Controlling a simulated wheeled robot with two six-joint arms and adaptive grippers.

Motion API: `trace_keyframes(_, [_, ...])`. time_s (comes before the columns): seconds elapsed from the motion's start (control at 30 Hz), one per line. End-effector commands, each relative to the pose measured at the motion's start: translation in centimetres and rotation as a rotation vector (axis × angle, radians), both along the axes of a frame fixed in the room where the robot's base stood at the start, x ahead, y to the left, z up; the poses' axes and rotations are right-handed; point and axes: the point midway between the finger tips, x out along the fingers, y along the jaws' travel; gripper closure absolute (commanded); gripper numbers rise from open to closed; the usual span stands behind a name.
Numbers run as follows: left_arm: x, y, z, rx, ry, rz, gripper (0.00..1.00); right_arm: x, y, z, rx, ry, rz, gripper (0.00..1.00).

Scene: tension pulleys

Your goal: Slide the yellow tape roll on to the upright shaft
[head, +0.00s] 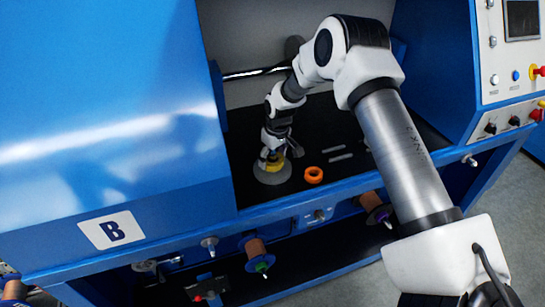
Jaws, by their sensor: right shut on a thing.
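My right gripper (271,157) reaches down into the bay of the blue machine and is shut on the yellow tape roll (274,164). The roll is over a round grey base (270,178) on the black deck. The gripper hides much of the roll. I cannot make out the upright shaft, nor whether the roll is around it or only above it. My left gripper is not in view.
An orange roll (313,175) lies on the black deck just right of the grey base. Grey slots (341,157) lie behind it. Spools (256,250) hang below the front edge.

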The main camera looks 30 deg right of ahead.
Motion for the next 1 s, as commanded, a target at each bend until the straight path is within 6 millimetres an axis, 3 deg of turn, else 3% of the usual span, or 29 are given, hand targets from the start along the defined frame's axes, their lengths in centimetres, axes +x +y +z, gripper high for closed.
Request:
trace_keyframes(0.07, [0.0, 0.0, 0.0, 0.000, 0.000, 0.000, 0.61, -0.1, 0.0, -0.1, 0.001, 0.003, 0.000, 0.65])
trace_keyframes(0.1, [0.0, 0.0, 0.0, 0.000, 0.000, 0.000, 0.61, -0.1, 0.0, -0.1, 0.001, 0.003, 0.000, 0.25])
trace_keyframes(0.17, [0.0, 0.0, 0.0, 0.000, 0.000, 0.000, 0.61, -0.1, 0.0, -0.1, 0.001, 0.003, 0.000, 0.03])
trace_keyframes(0.2, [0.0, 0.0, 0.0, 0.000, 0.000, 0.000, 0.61, -0.1, 0.0, -0.1, 0.001, 0.003, 0.000, 0.00])
trace_keyframes(0.63, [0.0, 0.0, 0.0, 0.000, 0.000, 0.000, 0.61, -0.2, 0.0, 0.8, 0.001, 0.002, 0.000, 0.00])
trace_keyframes(1.0, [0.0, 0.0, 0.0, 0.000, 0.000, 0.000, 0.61, -1.4, -0.2, 9.4, 0.001, -0.001, 0.000, 0.00])
